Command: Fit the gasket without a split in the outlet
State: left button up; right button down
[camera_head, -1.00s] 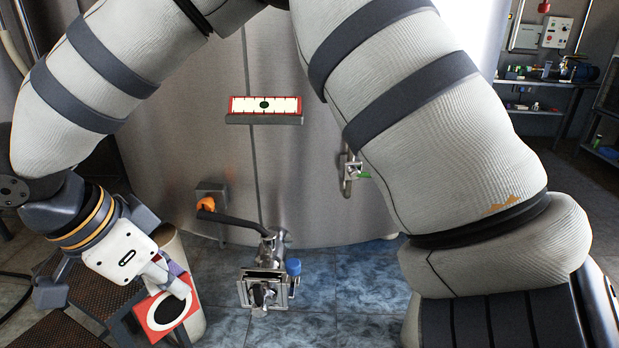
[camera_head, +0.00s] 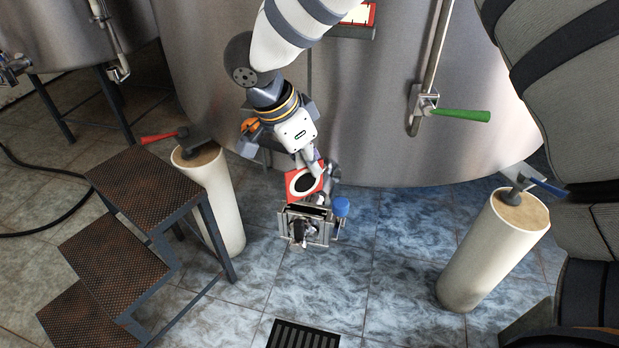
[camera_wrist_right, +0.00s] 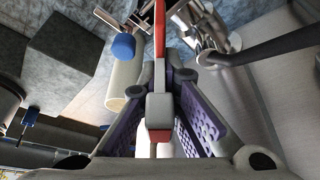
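My right gripper (camera_head: 313,167) is shut on a red square piece (camera_head: 291,184) with a white ring around a black oval, which looks like the gasket. It holds it tilted, just above and behind the metal outlet (camera_head: 318,231) with its square frame and blue knob (camera_head: 341,206). Whether they touch, I cannot tell. In the right wrist view the red piece (camera_wrist_right: 160,38) shows edge-on, its grey grip block (camera_wrist_right: 159,106) between the purple-padded fingers. The outlet's metal parts (camera_wrist_right: 184,16) lie beyond it. Any split in the gasket is too small to see. My left gripper is out of view.
A white column (camera_head: 222,195) with a red-handled dark piece (camera_head: 195,148) stands left, beside dark steps (camera_head: 140,185). Another column (camera_head: 485,260) carries a blue-handled piece (camera_head: 515,195). The steel tank (camera_head: 390,130) rises behind, with a green-handled valve (camera_head: 460,114). Floor around the drain (camera_head: 300,337) is clear.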

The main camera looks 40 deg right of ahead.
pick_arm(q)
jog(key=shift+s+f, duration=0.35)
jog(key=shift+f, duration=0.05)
pick_arm(e)
jog(key=shift+w+d+f, duration=0.2)
jog(key=shift+f, duration=0.6)
jog(key=shift+w+d+f, duration=0.2)
jog(key=shift+f, duration=0.55)
jog(key=shift+w+d+f, duration=0.2)
jog(key=shift+f, duration=0.6)
jog(key=shift+f, duration=0.1)
jog(key=shift+f+b, duration=0.15)
jog(key=shift+b, duration=0.15)
jog(key=c, duration=1.8)
grip_release()
